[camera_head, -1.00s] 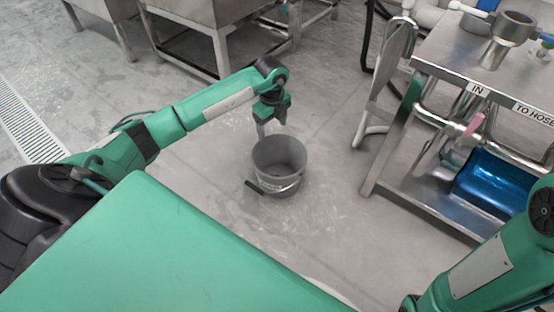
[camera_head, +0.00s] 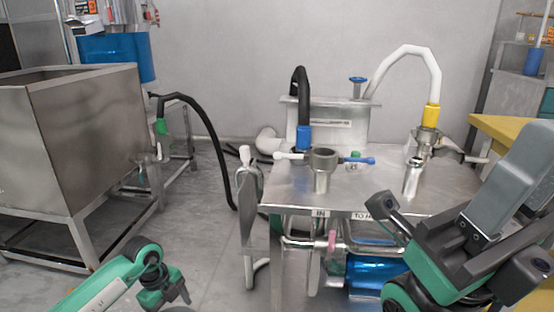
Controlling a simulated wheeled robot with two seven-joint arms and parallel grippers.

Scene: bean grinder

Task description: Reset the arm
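My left gripper (camera_head: 172,290) is at the bottom edge, left of centre, over the floor. Its tips are small and partly cut off, so its opening is unclear. My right gripper (camera_head: 462,238) is large and close at the lower right, in front of the metal table (camera_head: 384,186). Its dark and grey parts are raised and tilted, and I see no object in it. How far its fingers are apart is not clear.
A steel tank (camera_head: 80,135) on legs stands at the left. A black hose (camera_head: 212,130) hangs to the floor. The table bears metal fittings (camera_head: 322,165) and a white hose (camera_head: 405,50). A blue vessel (camera_head: 372,270) sits below. Floor between tank and table is open.

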